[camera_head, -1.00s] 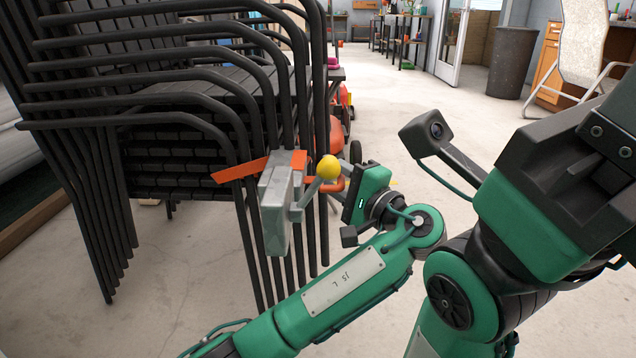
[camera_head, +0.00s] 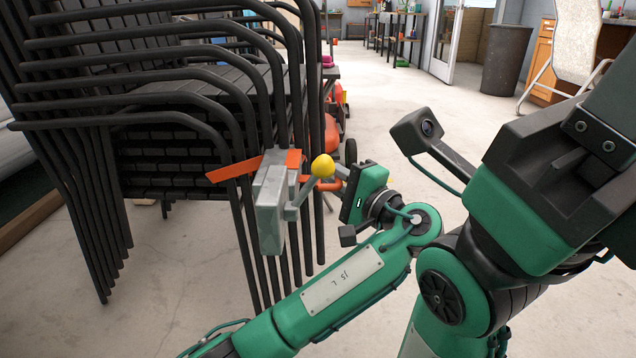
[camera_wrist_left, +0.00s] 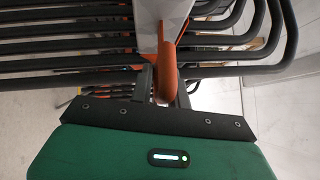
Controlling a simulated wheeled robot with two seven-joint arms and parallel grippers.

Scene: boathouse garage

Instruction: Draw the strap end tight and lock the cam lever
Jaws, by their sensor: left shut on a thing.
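An orange strap (camera_head: 235,170) runs across the legs of a stack of black chairs into a grey metal buckle (camera_head: 270,205). The cam lever (camera_head: 303,198), with a yellow knob (camera_head: 323,166), slants up and out from the buckle's right side. My left gripper (camera_head: 340,182) is right of the buckle, shut on the orange strap end (camera_head: 325,186). In the left wrist view the strap end (camera_wrist_left: 166,72) sits between the fingers, below the grey buckle (camera_wrist_left: 165,12). My right gripper (camera_head: 600,110) is partly in view at the right, away from the buckle; its fingertips are cut off.
The stacked black chairs (camera_head: 180,118) fill the left side. Red-orange equipment (camera_head: 334,130) stands behind the buckle. A dark bin (camera_head: 507,58) and a pale chair (camera_head: 575,45) are at the back right. Open concrete floor lies in the middle.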

